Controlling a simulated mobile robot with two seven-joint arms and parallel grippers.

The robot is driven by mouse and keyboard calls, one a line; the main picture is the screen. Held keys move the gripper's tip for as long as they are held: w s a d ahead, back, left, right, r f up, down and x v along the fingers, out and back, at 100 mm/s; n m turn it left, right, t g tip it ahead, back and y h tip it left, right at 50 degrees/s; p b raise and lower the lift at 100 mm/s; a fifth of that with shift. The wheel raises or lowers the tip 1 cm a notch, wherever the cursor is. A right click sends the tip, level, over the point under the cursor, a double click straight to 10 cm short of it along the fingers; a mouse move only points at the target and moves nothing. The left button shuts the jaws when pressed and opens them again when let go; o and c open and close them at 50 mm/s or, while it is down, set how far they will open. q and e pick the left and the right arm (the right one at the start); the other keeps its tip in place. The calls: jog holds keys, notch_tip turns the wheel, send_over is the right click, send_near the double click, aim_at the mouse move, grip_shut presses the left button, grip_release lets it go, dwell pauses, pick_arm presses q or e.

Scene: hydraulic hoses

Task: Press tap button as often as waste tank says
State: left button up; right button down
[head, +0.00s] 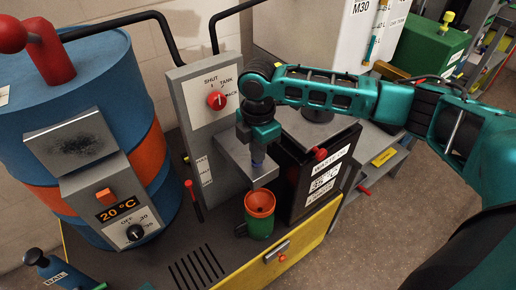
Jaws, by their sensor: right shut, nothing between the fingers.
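My right gripper (257,143) is shut and empty, pointing down over the grey tap bracket (236,160) on the control panel. The tap button is not clearly visible; my gripper covers the top of the bracket, and I cannot tell whether it touches. The dark waste tank (296,170) stands to the right, with white labels whose small print I cannot read. My left gripper is not in view.
The panel has a red selector knob (217,100). A blue drum (70,70) with an orange band and a 20 °C heater box (107,205) stands at left. A red-handled lever (194,200) rises between them. The bench (330,212) has a yellow front edge.

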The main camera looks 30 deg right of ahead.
notch_tip(320, 180, up, 5)
jog(key=p, duration=0.6)
jog(key=shift+s+f+p, duration=0.1)
jog(key=shift+p, duration=0.3)
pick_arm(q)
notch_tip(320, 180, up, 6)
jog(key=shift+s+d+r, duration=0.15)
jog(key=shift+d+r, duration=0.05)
pick_arm(e)
notch_tip(320, 180, up, 9)
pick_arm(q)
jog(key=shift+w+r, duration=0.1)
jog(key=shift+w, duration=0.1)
